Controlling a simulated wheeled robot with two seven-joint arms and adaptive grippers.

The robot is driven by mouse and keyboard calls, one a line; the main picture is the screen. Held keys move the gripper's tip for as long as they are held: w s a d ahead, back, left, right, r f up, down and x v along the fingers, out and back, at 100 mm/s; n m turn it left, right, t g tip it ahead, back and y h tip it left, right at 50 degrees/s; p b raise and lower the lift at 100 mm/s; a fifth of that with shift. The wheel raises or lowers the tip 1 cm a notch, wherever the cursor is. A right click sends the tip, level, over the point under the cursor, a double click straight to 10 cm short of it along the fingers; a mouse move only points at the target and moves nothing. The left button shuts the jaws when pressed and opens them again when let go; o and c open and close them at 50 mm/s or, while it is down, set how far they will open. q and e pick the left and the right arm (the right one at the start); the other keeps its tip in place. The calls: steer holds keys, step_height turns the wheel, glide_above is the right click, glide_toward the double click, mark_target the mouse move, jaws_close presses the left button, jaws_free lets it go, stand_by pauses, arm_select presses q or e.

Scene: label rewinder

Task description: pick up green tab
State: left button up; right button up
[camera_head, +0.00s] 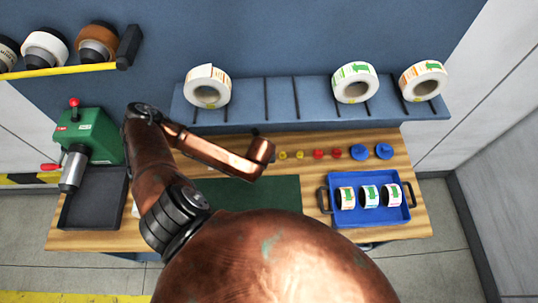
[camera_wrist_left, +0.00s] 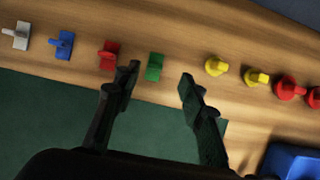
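The green tab (camera_wrist_left: 155,67) lies on the wooden bench top near the edge of the dark green mat. My left gripper (camera_wrist_left: 160,76) is open in the left wrist view, its two fingers on either side of the green tab in the picture, with nothing held. The left finger's tip appears close to the red tab (camera_wrist_left: 108,55). I cannot tell the height of the fingers above the bench. In the head view my copper arm covers this part of the bench, and neither the green tab nor my left gripper can be made out. My right gripper is not in view.
A blue tab (camera_wrist_left: 62,45) and a white tab (camera_wrist_left: 17,36) lie further left. Yellow knobs (camera_wrist_left: 216,66) and red knobs (camera_wrist_left: 289,88) lie right. A blue tray (camera_head: 408,211) with label rolls stands right, a green machine (camera_head: 95,130) left, and a shelf (camera_head: 280,115) behind.

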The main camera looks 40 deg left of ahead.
arm_select(q)
steer(key=shift+s+a+f, duration=0.25)
steer(key=shift+s+f, duration=0.15)
steer(key=shift+f, duration=0.1)
steer(key=shift+s+a+f, duration=0.25)
steer(key=shift+s+f, duration=0.1)
steer(key=shift+f, duration=0.1)
steer(key=f, duration=0.1)
steer(key=w+f, duration=0.2)
steer(key=shift+w+a, duration=0.15)
steer(key=shift+a, duration=0.1)
steer(key=shift+w+f, duration=0.5)
steer(key=shift+s+a, duration=0.1)
steer(key=shift+s, duration=0.2)
steer(key=shift+s+r, duration=0.25)
steer(key=shift+s, duration=0.05)
steer(key=shift+w+f, duration=0.2)
steer(key=shift+w, duration=0.15)
steer(key=c, duration=0.5)
steer(key=shift+s+r, duration=0.15)
steer(key=shift+s, duration=0.1)
steer(key=c, duration=0.3)
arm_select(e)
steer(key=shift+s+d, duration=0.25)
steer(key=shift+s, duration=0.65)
